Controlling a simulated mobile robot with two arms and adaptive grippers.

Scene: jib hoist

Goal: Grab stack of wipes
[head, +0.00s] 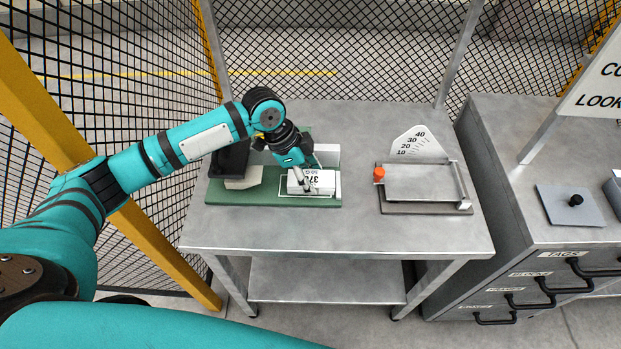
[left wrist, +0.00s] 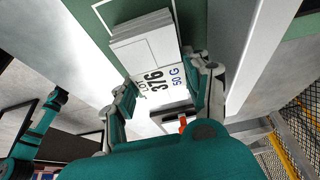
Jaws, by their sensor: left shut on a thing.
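A white stack of wipes (head: 322,186) with a printed label reading 376 is on the green board (head: 222,195), at the white outline marked there. My left gripper (head: 304,178) reaches down onto it from above and is shut on it. In the left wrist view the fingers of my left gripper (left wrist: 165,92) are on either side of the labelled white stack (left wrist: 160,82), and layered white edges show beyond the label. Whether the stack is clear of the board cannot be told. My right gripper is not in view.
A black holder (head: 230,160) and a pale block (head: 244,179) are left of the stack.

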